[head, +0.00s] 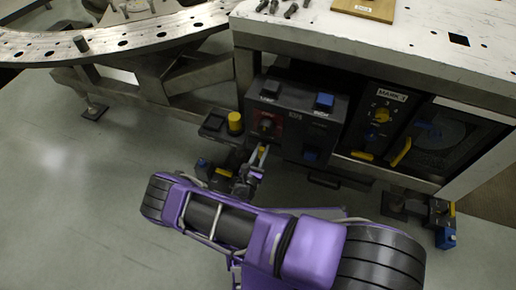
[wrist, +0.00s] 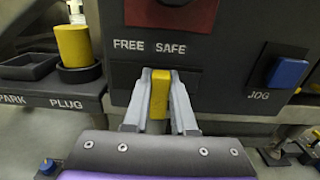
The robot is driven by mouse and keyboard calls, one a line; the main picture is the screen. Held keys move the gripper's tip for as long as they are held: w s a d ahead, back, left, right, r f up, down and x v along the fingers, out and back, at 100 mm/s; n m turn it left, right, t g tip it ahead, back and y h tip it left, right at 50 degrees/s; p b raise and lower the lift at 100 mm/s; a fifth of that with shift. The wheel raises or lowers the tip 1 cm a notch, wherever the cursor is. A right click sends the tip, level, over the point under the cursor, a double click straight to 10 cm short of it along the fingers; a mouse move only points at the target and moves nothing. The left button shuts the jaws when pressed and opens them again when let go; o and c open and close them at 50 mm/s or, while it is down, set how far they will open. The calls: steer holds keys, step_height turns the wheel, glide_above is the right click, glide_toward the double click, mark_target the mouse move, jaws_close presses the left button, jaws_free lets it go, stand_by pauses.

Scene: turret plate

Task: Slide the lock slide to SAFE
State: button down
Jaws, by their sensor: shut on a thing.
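The lock slide is a yellow upright tab (wrist: 160,92) on the front of the dark control box (head: 300,118). In the wrist view it stands below the labels FREE and SAFE, mostly under SAFE, the right-hand label. My gripper (wrist: 162,100) is shut on the lock slide, with one finger on each side of it. In the head view my gripper (head: 256,168) reaches the lower left of the box front, and the yellow tab (head: 262,150) shows small at its tip. The slot behind the tab is largely hidden by the fingers.
A red part (wrist: 170,12) sits just above the labels. A yellow plug (wrist: 74,46) stands on a side ledge marked PARK PLUG at the left. A blue JOG button (wrist: 287,72) is on the right. The workbench edge (head: 330,45) overhangs the box.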

steer(key=shift+s+d, duration=0.15)
steer(key=shift+d, duration=0.15)
steer(key=c, duration=0.7)
jaws_free()
steer(key=shift+a, duration=0.1)
steer(key=shift+s+a, duration=0.15)
steer(key=shift+s, duration=0.15)
steer(key=p+v, duration=0.1)
steer(key=v, duration=1.5)
steer(key=shift+s, duration=0.35)
